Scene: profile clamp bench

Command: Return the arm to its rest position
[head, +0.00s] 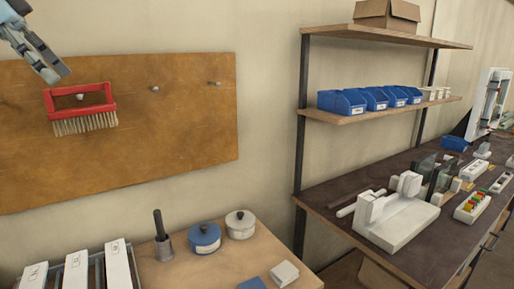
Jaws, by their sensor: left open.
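My left gripper (52,70) comes in from the upper left corner of the head view, in front of the wooden peg board (190,120). It is open, and I see nothing held in it. Its fingertips are just above the red brush (80,98); I cannot tell whether they touch it. The brush hangs on a peg of the board with its pale bristles pointing down. My right gripper is not in view.
Below the board a wooden table (185,275) carries a blue pot (204,238), a white pot (240,224) and a holder with a dark handle (161,225). White boxes (118,265) stand at the lower left. A dark bench (330,200) and shelves (385,112) are at the right.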

